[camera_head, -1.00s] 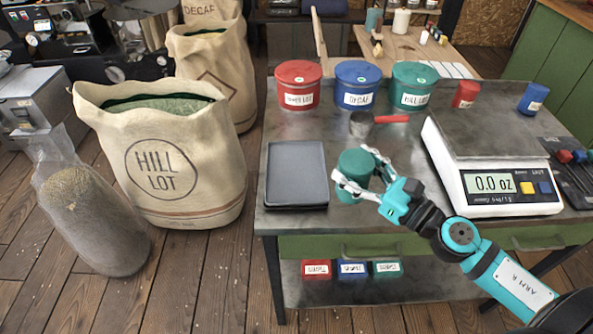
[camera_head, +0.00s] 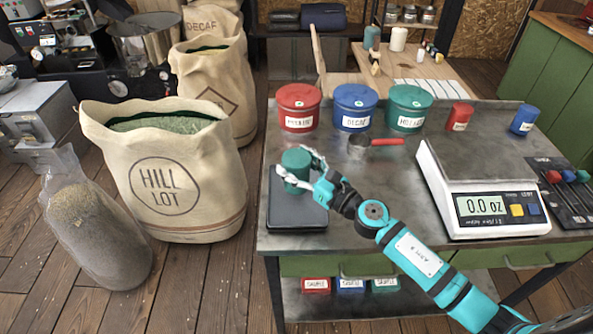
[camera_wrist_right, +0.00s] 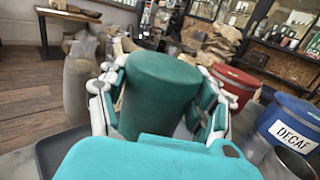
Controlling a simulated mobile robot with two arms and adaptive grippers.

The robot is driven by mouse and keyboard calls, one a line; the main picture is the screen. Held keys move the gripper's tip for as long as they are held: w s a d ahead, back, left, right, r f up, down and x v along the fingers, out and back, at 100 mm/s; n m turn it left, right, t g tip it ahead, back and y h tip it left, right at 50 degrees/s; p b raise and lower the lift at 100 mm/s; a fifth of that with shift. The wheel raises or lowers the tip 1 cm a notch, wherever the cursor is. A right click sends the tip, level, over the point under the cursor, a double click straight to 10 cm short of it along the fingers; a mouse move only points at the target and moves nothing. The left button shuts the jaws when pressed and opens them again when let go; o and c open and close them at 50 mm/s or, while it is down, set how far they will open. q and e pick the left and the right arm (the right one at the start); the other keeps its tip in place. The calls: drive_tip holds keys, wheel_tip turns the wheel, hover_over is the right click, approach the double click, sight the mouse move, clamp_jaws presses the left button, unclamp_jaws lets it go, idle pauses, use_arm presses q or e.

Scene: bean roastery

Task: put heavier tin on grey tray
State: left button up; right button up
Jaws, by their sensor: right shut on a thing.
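The green tin (camera_head: 296,168) is held in my right gripper (camera_head: 305,172), over the grey tray (camera_head: 290,213) at the left of the metal table. In the right wrist view the tin (camera_wrist_right: 160,92) stands upright between the fingers, and part of the tray (camera_wrist_right: 52,152) shows at the lower left. I cannot tell whether the tin's base touches the tray. A small red tin (camera_head: 459,117) and a small blue tin (camera_head: 524,120) stand at the back right of the table. My left gripper is out of view.
The scale (camera_head: 485,190) stands at the right and reads 0.0 oz, its plate empty. Red (camera_head: 298,108), blue (camera_head: 354,107) and green (camera_head: 409,108) lidded tubs line the back. A red-handled scoop (camera_head: 375,142) lies before them. The Hill Lot sack (camera_head: 168,185) stands left of the table.

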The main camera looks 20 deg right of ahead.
wheel_tip(320, 180, down, 2)
drive_tip(key=shift+f+b, duration=0.25)
drive_tip(key=shift+b, duration=0.4)
drive_tip(key=shift+f, duration=0.5)
drive_tip(key=shift+f+b, duration=0.15)
drive_tip(key=shift+b, duration=0.15)
drive_tip(key=o, duration=1.3)
drive_tip(key=shift+o, duration=0.2)
